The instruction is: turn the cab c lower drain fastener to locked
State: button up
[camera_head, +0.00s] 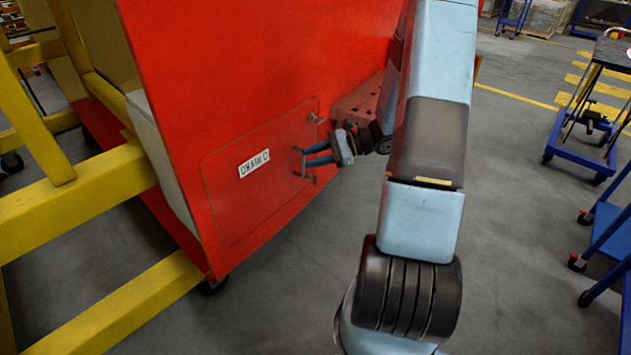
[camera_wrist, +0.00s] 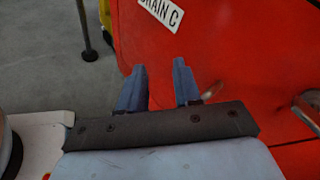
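The red drain panel (camera_head: 232,190) is set in the red nosecone side, with a white label (camera_head: 254,163) reading "DRAIN C". The label also shows in the wrist view (camera_wrist: 162,10). A small dark fastener (camera_head: 315,118) sits at the panel's upper right corner. A dark lower fastener (camera_head: 310,179) shows at the right edge, partly hidden by my fingers. My gripper (camera_head: 304,157) is at this lower fastener. In the wrist view its blue fingers (camera_wrist: 160,68) are apart with red surface between them. I cannot tell whether they touch the fastener. Its locked or unlocked position is unclear.
A metallic part (camera_wrist: 306,110) shows at the wrist view's right edge. Yellow frame beams (camera_head: 90,205) stand left of the nosecone. Blue carts (camera_head: 585,150) stand at the right. The grey floor (camera_head: 520,230) between is clear.

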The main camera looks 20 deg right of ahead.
jog(key=w+d+f+m+t, duration=0.2)
jog(key=d+f+m+t, duration=0.45)
jog(key=f, duration=0.35)
jog(key=m+t+h, duration=0.5)
jog(key=m+h, duration=0.1)
jog(key=m, duration=0.2)
send_near(316, 185)
jog(key=x, duration=0.3)
jog(key=r+x, duration=0.1)
jog(key=x, duration=0.3)
jog(key=r+x, duration=0.1)
jog(key=x, duration=0.2)
jog(key=shift+w, duration=0.3)
jog(key=shift+d, duration=0.1)
grip_shut()
